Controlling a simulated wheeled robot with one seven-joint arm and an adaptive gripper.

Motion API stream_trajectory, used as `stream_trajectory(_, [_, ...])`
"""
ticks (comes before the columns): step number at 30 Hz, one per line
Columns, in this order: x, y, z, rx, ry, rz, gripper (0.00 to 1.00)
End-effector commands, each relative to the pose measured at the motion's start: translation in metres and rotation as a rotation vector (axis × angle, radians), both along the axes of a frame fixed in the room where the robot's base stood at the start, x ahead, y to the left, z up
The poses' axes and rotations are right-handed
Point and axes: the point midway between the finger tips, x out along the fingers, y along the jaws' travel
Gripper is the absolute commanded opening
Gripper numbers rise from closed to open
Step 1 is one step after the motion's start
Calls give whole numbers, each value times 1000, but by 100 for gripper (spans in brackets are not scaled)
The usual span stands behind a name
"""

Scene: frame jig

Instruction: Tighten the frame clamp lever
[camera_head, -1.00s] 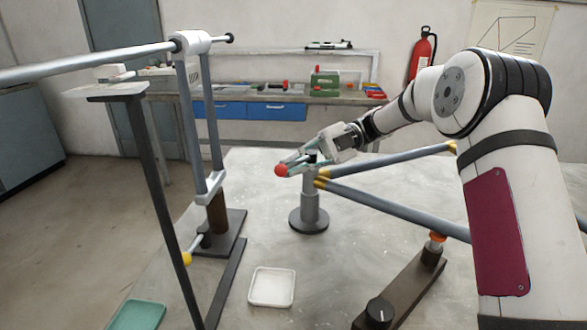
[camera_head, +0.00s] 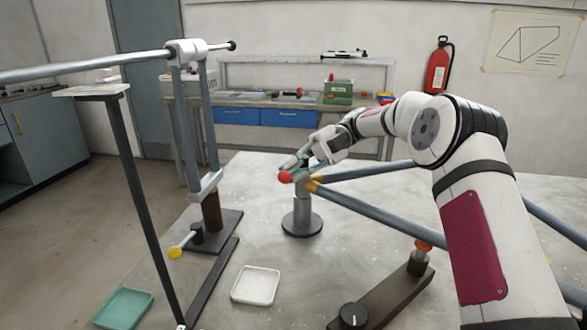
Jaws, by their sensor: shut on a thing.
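The frame clamp stands on a grey post (camera_head: 302,205) with a round dark base on the pale table. Blue-grey frame tubes (camera_head: 365,206) with yellow ends meet beside the post's top. A red ball knob (camera_head: 285,176), apparently the end of the clamp lever, shows at the fingertips of my gripper (camera_head: 297,167). My gripper is shut on the lever just behind the knob, above the post. The fingers hide most of the lever, so its exact angle is hard to tell.
A white tray (camera_head: 256,299) and a green tray (camera_head: 123,309) lie at the front. A tall stand with a grey rail (camera_head: 85,66) rises on the left. A dark bar with a black knob (camera_head: 353,315) lies front right. The table's middle is fairly clear.

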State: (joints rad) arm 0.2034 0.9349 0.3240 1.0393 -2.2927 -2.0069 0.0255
Motion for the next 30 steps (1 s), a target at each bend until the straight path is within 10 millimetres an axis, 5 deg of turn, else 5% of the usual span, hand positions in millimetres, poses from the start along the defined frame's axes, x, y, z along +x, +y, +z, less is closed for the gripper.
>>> stream_trajectory(11, [-5,2,-6,-8,16,28,0])
stream_trajectory(12, [-5,3,-6,-7,16,27,18])
stream_trajectory(14, [-5,2,-6,-7,16,26,30])
stream_trajectory(24, [-3,0,-2,-7,7,15,30])
stream_trajectory(30, [-3,0,20,-5,3,13,30])
